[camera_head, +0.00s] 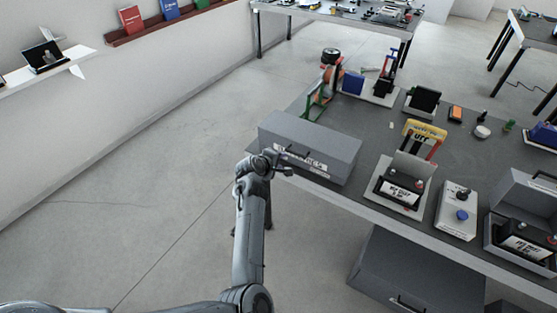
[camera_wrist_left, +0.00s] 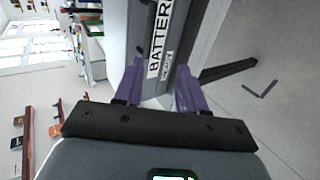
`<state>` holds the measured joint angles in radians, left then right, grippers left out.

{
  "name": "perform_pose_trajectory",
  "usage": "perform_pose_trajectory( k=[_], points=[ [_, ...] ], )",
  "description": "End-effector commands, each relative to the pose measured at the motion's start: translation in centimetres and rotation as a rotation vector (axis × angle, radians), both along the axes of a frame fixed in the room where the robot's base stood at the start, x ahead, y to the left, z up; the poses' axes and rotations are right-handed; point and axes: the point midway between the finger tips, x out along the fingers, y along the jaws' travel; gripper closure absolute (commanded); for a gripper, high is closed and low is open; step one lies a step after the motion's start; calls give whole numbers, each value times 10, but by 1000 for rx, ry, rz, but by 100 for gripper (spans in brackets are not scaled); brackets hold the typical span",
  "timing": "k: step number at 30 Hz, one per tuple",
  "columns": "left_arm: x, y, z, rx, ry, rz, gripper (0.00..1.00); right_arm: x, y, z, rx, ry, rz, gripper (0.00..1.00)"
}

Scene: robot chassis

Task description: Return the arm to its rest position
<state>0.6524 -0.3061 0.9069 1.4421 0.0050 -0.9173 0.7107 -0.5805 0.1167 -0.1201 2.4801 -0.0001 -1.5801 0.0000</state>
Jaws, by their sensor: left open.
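My left arm comes up from the bottom of the head view, and its gripper (camera_head: 281,166) is beside the near-left corner of the workbench. In the left wrist view the two purple fingers of the left gripper (camera_wrist_left: 156,88) are apart with nothing between them. A grey box with a battery label (camera_head: 312,146) stands on the bench just past the gripper. The box's labelled front (camera_wrist_left: 168,45) is ahead of the fingers; I cannot tell whether they touch it. My right gripper is not in view.
The grey workbench (camera_head: 385,136) carries several devices, including a yellow-topped tester (camera_head: 424,131) and a white switch box (camera_head: 457,210). A grey cabinet (camera_head: 415,275) is under its front edge. Wall shelves (camera_head: 48,67) are at left. The floor (camera_head: 150,190) between wall and bench is clear.

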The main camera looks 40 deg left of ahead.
Motion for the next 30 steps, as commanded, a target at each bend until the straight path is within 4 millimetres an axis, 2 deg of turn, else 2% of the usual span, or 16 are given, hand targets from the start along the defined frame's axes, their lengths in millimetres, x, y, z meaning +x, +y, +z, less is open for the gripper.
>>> perform_pose_trajectory(
  k=[15,19,23,26,27,30],
  points=[
    [-3,0,3,2,-2,0,60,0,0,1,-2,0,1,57],
    [-7,0,-4,1,9,0,60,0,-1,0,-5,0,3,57],
    [-25,3,-33,4,56,4,60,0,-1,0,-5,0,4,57],
    [-53,11,-72,24,128,3,60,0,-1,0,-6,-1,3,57],
    [-70,15,-91,45,167,-3,60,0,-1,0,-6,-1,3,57],
    [-117,31,-126,141,263,-27,60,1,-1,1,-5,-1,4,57]
  ],
)
